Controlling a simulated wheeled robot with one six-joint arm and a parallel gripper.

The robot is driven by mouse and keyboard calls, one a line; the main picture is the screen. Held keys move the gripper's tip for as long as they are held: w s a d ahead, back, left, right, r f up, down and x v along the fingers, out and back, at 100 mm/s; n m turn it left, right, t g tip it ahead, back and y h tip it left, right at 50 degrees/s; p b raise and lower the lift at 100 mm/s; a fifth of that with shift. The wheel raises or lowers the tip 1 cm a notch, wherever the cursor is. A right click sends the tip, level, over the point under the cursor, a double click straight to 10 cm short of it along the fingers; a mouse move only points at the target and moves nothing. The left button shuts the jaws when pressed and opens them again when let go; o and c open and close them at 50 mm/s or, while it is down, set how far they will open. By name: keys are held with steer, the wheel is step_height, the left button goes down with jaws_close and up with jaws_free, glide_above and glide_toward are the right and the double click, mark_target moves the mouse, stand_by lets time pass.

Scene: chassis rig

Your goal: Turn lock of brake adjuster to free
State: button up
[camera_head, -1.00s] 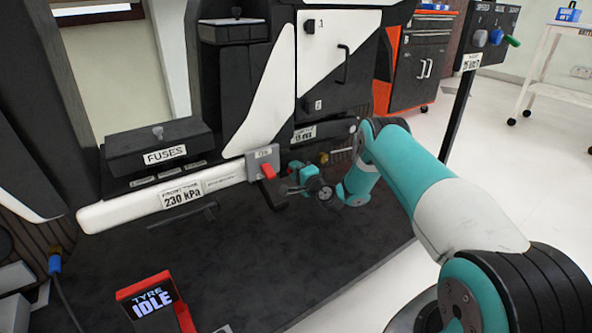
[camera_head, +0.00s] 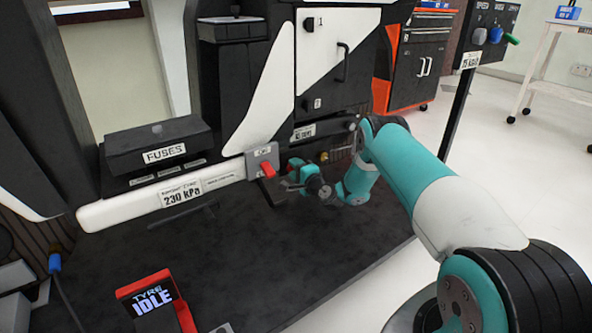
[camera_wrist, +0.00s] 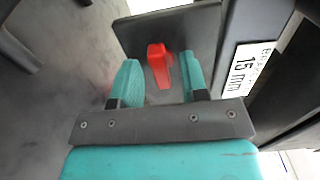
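A red lever (camera_wrist: 159,66) stands out in front of a dark grey plate (camera_wrist: 165,30) in the wrist view. In the head view the red lever (camera_head: 268,169) shows just below a small grey labelled plate (camera_head: 262,152), at the right end of the white bar. My gripper (camera_head: 284,180) is close to the lever on its right in the head view. In the wrist view my gripper (camera_wrist: 160,85) is open. The lever shows between its two teal fingers, with a gap on each side. I cannot tell how deep the lever lies between them. The lock's setting is not readable.
A label reading 15 mm (camera_wrist: 248,68) sits on a dark panel close to the right finger. The white bar (camera_head: 130,208) marked 230 kPa runs left of the lever. A fuses box (camera_head: 155,145) stands above it. The dark floor panel (camera_head: 240,260) in front is mostly clear.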

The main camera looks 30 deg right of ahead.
steer(key=s+p, duration=1.7)
steer(key=p, duration=0.6)
steer(key=shift+s+d, duration=0.2)
steer(key=shift+d, duration=0.1)
